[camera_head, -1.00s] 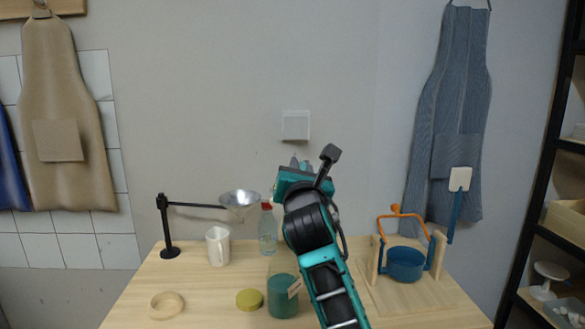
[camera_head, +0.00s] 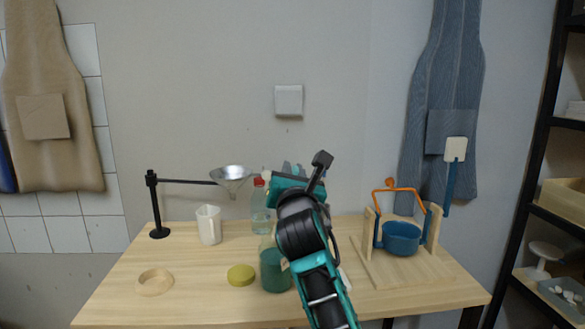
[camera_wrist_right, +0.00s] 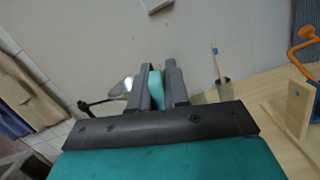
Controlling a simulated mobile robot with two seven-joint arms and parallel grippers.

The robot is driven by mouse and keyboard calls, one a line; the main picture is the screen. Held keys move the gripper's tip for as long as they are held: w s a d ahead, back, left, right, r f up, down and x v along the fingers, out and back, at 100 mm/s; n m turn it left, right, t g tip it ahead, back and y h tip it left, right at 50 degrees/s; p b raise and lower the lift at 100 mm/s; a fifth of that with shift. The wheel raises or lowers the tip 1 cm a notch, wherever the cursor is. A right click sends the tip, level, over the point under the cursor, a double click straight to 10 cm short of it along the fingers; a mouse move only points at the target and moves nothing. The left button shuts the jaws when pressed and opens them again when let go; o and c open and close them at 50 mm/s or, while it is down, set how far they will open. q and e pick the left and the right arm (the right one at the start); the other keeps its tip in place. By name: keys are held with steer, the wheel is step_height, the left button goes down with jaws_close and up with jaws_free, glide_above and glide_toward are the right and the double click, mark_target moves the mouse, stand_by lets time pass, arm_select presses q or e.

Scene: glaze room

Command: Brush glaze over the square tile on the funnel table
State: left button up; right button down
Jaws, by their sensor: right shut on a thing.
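The funnel table (camera_head: 205,305) is a pale wooden table with a metal funnel (camera_head: 231,175) on a black stand (camera_head: 153,205). My right gripper (camera_head: 290,172) is raised over the table's back middle, in front of the wall. In the right wrist view its fingers (camera_wrist_right: 158,84) are closed on a teal thing (camera_wrist_right: 156,88), mostly hidden between them. A brush (camera_wrist_right: 216,62) stands in a dark cup (camera_wrist_right: 224,90) in that view, apart from the fingers. A teal glaze jar (camera_head: 274,272) stands partly behind my right arm. I cannot make out the square tile. My left gripper is out of view.
A red-capped clear bottle (camera_head: 260,207), white jug (camera_head: 209,225), yellow-green round thing (camera_head: 241,275) and wooden ring (camera_head: 154,283) stand on the left half. A wooden rack with a blue pot (camera_head: 401,238) stands at right. The front left of the table is clear.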

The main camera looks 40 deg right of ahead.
steer(key=shift+f+b, duration=0.85)
steer(key=shift+f, duration=1.5)
